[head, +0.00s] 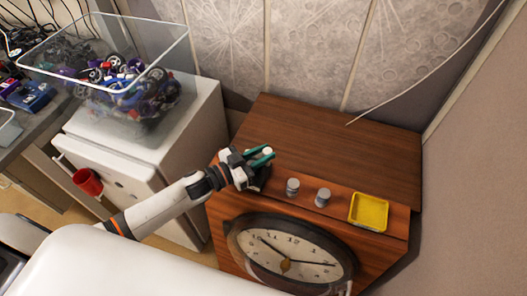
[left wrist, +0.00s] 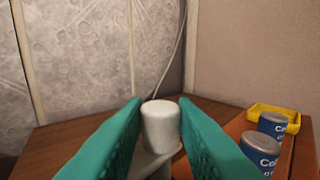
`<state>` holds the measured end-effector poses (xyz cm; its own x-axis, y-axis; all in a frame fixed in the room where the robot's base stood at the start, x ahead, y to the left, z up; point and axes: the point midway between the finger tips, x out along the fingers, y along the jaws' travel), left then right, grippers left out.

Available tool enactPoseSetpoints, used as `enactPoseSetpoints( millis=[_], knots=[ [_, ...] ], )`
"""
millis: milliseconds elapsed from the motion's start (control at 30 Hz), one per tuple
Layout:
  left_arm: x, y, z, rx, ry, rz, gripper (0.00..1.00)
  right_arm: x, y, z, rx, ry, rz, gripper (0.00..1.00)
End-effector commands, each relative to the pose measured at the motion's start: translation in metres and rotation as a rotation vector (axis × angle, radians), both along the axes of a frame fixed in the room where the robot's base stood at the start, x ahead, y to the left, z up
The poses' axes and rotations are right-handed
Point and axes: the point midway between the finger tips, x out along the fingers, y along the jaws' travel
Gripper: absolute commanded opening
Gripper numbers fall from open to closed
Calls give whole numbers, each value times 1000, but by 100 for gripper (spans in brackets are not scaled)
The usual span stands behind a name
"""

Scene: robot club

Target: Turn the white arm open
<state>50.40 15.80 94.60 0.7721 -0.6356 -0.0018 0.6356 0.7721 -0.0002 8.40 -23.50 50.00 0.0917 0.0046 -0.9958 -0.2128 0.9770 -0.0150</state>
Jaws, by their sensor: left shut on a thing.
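The white arm shows as a short white knob (left wrist: 160,127) on a pale stem in the left wrist view. It stands upright between the two teal fingers of my left gripper (left wrist: 160,106). In the head view the knob (head: 268,151) is a small white spot at the fingertips. My left gripper (head: 265,154) is shut on it, over the left part of the wooden cabinet's (head: 345,145) top. The gripper hides most of the rest of the white arm, so I cannot tell how far it is turned. My right gripper is not in view.
Two small cans (head: 292,187) (head: 323,197) and a yellow tray (head: 369,211) stand to the right of the gripper. A large clock (head: 290,257) is on the cabinet's front. A white cabinet (head: 150,150) with a clear bin (head: 108,62) is at left. The cabinet's rear top is clear.

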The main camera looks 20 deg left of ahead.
Motion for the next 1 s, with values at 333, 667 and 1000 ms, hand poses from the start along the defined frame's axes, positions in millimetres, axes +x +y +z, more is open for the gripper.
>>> enactPoseSetpoints(
  millis=[333, 667, 1000],
  knots=[
    [8, 6, -3, 8, -7, -327, 2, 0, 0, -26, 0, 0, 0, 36],
    [12, 6, -6, 5, -7, -640, 2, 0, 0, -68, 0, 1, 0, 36],
    [15, 5, -6, 1, -5, -918, 2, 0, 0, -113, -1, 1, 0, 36]
  ],
)
